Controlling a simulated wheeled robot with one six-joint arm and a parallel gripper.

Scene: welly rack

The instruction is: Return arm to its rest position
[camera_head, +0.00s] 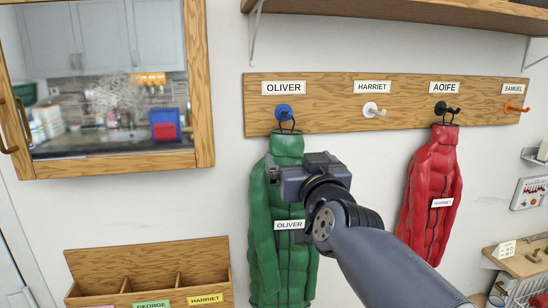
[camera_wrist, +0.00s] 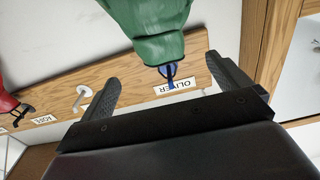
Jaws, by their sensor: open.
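My gripper (camera_wrist: 160,85) is open and empty in the wrist view, with its fingers spread on either side of the Oliver name plate. In the head view my gripper (camera_head: 275,170) is in front of the green coat (camera_head: 284,235), just below its collar. The green coat, tagged OLIVER, hangs by a loop from the blue hook (camera_head: 284,112) under the OLIVER label. In the wrist view the coat (camera_wrist: 150,25) appears upside down, beyond the fingertips. I cannot tell whether the gripper touches it.
A red coat (camera_head: 430,190) tagged HARRIET hangs on the black hook (camera_head: 446,108) under AOIFE. The white hook (camera_head: 373,109) and orange hook (camera_head: 515,107) are bare. A shelf (camera_head: 400,8) is above; a labelled wooden box (camera_head: 148,257) stands lower left.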

